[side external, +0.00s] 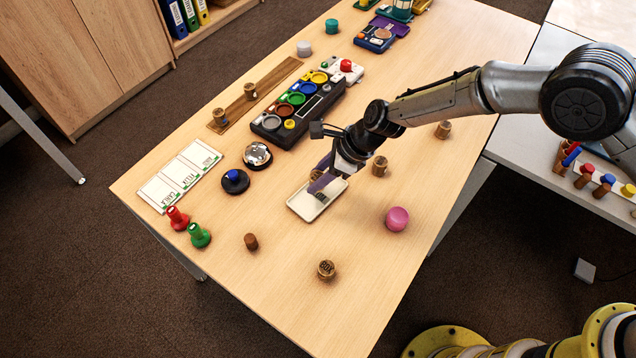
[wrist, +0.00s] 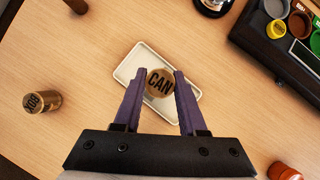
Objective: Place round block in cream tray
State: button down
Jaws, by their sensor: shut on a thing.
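The round block (wrist: 160,82) is a wooden cylinder with "CAN" on its top face. My gripper (wrist: 161,80) is shut on it, with a purple finger on either side. The cream tray (wrist: 132,68) is a shallow rectangle with a raised rim, seen beneath the block in the wrist view. In the side view the tray (side external: 302,211) lies on the table and my gripper (side external: 318,180) is over its far part. The block is mostly hidden by the fingers there. I cannot tell how much gap is between block and tray floor.
A black console (side external: 298,110) and a silver-topped button (side external: 257,155) lie beyond. The tray's near part is empty.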

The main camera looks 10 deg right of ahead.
jog(key=shift+f, duration=1.6)
jog(key=shift+f, duration=0.15)
jog(key=shift+c, duration=2.3)
grip_release()
jog(key=shift+r, duration=0.3)
jog(key=v, duration=1.1)
jog(key=shift+d+r, duration=0.25)
jog(key=shift+r, duration=0.05)
jog(key=shift+s, duration=0.1)
